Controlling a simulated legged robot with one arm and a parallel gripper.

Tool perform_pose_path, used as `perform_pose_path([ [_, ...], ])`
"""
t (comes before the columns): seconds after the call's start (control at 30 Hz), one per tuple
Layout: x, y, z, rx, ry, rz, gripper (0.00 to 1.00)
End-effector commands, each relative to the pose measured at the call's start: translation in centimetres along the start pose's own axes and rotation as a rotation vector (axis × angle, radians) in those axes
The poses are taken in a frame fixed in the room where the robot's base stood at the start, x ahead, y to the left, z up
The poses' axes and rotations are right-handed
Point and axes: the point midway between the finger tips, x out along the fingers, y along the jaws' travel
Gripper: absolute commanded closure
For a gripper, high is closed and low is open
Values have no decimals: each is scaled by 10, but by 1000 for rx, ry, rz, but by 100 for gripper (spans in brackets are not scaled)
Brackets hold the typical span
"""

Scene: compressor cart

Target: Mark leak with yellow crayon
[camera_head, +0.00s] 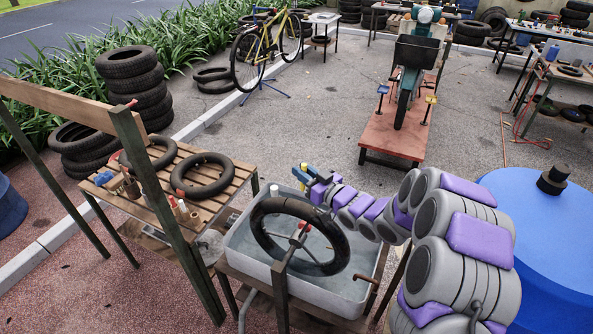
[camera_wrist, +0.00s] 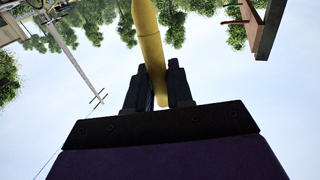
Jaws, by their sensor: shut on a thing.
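My gripper (camera_head: 304,174) is above the far rim of a grey water tub, at the end of my grey and purple arm. In the wrist view, my gripper (camera_wrist: 160,92) is shut on a yellow crayon (camera_wrist: 149,42), which stands out lengthwise from between the dark fingers. A black inner tube (camera_head: 262,242) stands tilted on a stand in the tub, just below and in front of my gripper. The crayon looks apart from the tube. I cannot make out a leak on the tube.
The tub (camera_head: 248,268) holds water. A slatted wooden table (camera_head: 240,172) with tubes and small bottles stands to its left, behind a green post (camera_head: 160,190). A blue drum (camera_head: 540,225) is at the right. Open paving lies beyond the tub.

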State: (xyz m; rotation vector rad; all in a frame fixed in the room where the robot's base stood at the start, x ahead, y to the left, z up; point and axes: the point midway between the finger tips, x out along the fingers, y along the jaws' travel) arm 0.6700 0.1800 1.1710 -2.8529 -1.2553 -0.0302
Motion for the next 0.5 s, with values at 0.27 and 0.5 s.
perform_pose_path([
  [0.27,13,-13,26,-9,-13,-4,100],
  [0.5,8,-8,46,-5,-8,-1,100],
])
